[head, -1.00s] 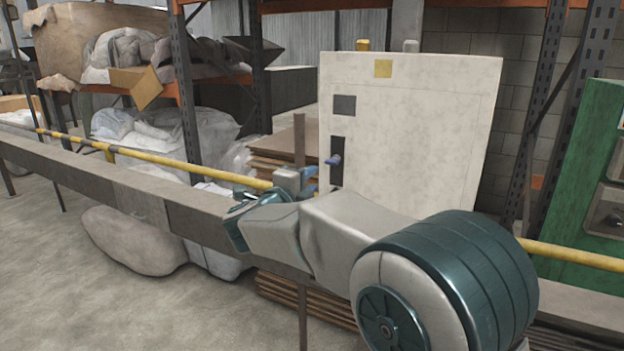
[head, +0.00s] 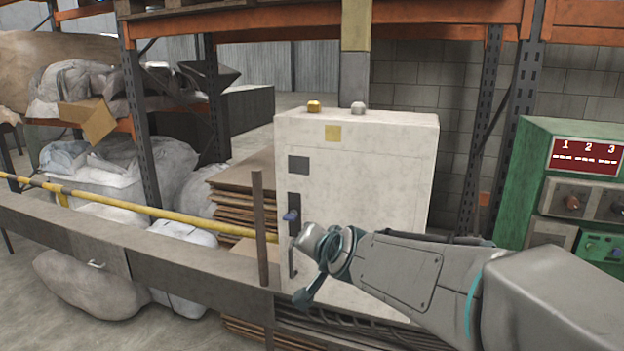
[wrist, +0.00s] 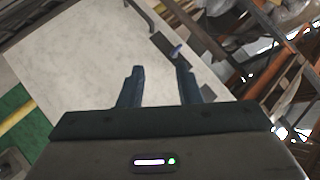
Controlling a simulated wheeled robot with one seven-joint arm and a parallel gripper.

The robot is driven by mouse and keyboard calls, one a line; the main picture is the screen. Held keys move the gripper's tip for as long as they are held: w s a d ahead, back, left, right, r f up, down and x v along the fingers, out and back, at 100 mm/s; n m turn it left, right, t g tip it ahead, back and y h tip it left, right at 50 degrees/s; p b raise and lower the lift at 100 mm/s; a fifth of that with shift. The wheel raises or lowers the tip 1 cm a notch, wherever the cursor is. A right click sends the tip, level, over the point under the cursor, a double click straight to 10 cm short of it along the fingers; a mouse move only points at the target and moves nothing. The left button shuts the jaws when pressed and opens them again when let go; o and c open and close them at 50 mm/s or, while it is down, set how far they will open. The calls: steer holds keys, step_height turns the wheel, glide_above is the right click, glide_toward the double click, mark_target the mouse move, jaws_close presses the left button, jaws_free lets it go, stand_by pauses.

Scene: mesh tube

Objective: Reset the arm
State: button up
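My arm reaches in from the right in the head view, its wrist end in front of the lower left of a pale cabinet (head: 385,160). In the wrist view my gripper (wrist: 159,72) has its two dark fingers apart, with only the cabinet's pale face (wrist: 80,60) showing between them. The handle (wrist: 177,50) lies beyond the fingertips in the wrist view. In the head view the fingers are hard to make out.
A grey beam (head: 180,262) and a yellow rail (head: 150,208) run across in front, with an upright post (head: 259,230). Stacked boards (head: 235,205) stand left of the cabinet. A green control panel (head: 530,165) is at the right. Racking with wrapped bundles is at the left.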

steer(key=s+d+f+n+g+h+p, duration=0.2)
steer(key=s+d, duration=0.5)
steer(key=s, duration=0.4)
steer(key=s+d+f+n+g+h+p, duration=0.2)
steer(key=s+d+g, duration=0.4)
steer(key=s, duration=0.5)
steer(key=shift+s+d+f+n+g+p, duration=0.45)
steer(key=shift+d+p, duration=0.4)
steer(key=shift+p, duration=0.4)
steer(key=shift+w, duration=0.1)
